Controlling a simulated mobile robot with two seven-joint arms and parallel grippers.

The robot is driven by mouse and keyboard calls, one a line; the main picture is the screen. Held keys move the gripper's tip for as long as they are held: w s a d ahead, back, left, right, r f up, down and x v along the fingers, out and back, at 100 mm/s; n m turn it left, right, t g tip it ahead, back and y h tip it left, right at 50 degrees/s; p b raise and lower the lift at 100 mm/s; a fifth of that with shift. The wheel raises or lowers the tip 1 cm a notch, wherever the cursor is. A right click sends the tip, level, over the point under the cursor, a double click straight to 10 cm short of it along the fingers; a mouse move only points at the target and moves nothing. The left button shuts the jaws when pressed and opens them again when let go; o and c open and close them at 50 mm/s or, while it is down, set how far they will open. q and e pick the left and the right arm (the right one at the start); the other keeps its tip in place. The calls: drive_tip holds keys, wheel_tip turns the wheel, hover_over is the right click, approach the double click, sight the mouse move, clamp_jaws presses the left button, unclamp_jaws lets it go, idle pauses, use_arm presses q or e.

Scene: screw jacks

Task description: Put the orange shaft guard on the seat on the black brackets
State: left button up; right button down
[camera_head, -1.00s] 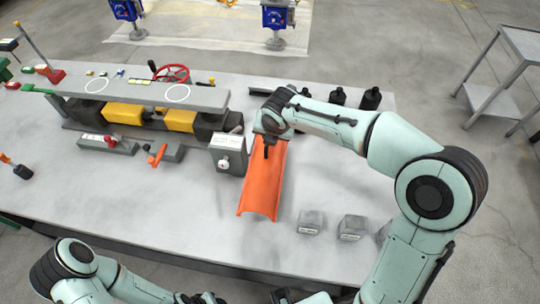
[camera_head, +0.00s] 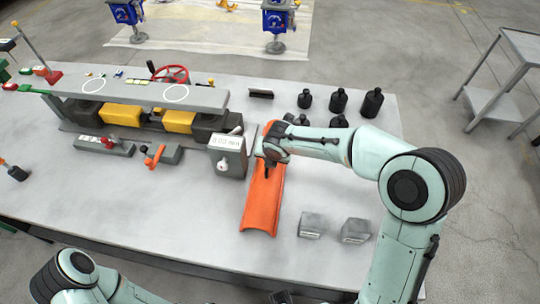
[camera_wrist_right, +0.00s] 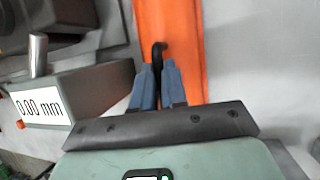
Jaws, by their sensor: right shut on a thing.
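The orange shaft guard (camera_head: 263,203) is a long curved trough, lying lengthwise from back to front right of the gauge box in the head view. In the right wrist view the guard (camera_wrist_right: 182,22) runs beneath the fingers, its dark hooked handle (camera_wrist_right: 158,52) between them. My right gripper (camera_head: 268,158) is shut on this handle. I cannot tell whether the guard touches the table. A small black angled piece (camera_head: 260,94) at the back of the table may be one of the brackets. The seat is not clearly seen.
A grey gauge box (camera_head: 228,157) stands close left of the guard; its display shows in the wrist view (camera_wrist_right: 42,106). Two grey blocks (camera_head: 312,225) (camera_head: 356,231) sit to the right. Several black bottles (camera_head: 338,101) stand behind my arm.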

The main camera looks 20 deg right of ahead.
drive_tip(key=shift+w+r, duration=0.1)
drive_tip(key=c, duration=1.5)
unclamp_jaws()
drive_tip(key=shift+f, duration=0.2)
drive_tip(key=o, duration=0.3)
drive_tip(key=shift+o, duration=0.2)
